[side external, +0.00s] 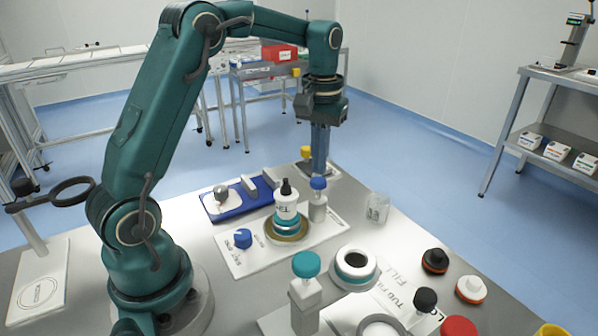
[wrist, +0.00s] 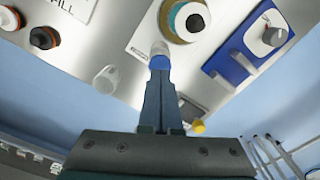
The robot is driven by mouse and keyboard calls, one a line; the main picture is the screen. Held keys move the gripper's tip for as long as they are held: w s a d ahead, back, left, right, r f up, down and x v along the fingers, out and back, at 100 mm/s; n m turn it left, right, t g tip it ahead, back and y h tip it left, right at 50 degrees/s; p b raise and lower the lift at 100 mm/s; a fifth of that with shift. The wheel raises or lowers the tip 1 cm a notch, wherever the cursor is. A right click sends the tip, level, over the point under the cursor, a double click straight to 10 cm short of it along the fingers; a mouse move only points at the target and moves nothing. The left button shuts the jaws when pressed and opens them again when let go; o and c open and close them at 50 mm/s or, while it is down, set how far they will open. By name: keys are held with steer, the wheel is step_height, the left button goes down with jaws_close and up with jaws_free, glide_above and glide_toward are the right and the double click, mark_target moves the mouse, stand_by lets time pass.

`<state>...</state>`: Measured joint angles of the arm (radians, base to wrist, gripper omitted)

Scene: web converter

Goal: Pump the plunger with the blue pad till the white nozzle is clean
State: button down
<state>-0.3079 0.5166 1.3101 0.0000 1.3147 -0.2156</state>
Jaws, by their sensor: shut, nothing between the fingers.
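The blue pad (side external: 318,183) tops a short pale cylinder (side external: 317,208) at the right end of a white plate. My gripper (side external: 319,172) points straight down with its fingers together and empty, its tips right at the top of the blue pad. In the wrist view, the fingertips (wrist: 160,74) meet the blue pad (wrist: 159,62); I cannot tell whether they press it. A white labelled bottle (side external: 287,207) with a black tip stands in a ring beside it. I cannot make out which part is the white nozzle or whether it is clean.
A clear beaker (side external: 378,207) stands right of the pad. A blue tray (side external: 238,203) with a metal knob lies behind left. A blue knob (side external: 243,238) and a teal-topped post (side external: 305,290) stand nearer the camera. A yellow cap (wrist: 198,126) is close to my fingers.

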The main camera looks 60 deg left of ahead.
stand_by(0.4)
steer(key=shift+r, duration=3)
steer(key=s+d+r+m+t, duration=0.3)
steer(key=s+d+r, duration=0.35)
steer(key=s, duration=0.25)
steer(key=s+d+f+m+t, duration=0.2)
steer(key=s+d+f+m, duration=0.1)
steer(key=s+f, duration=0.4)
steer(key=shift+s+d+f+t, duration=0.2)
steer(key=shift+d+f+t, duration=0.1)
steer(key=shift+f, duration=0.6)
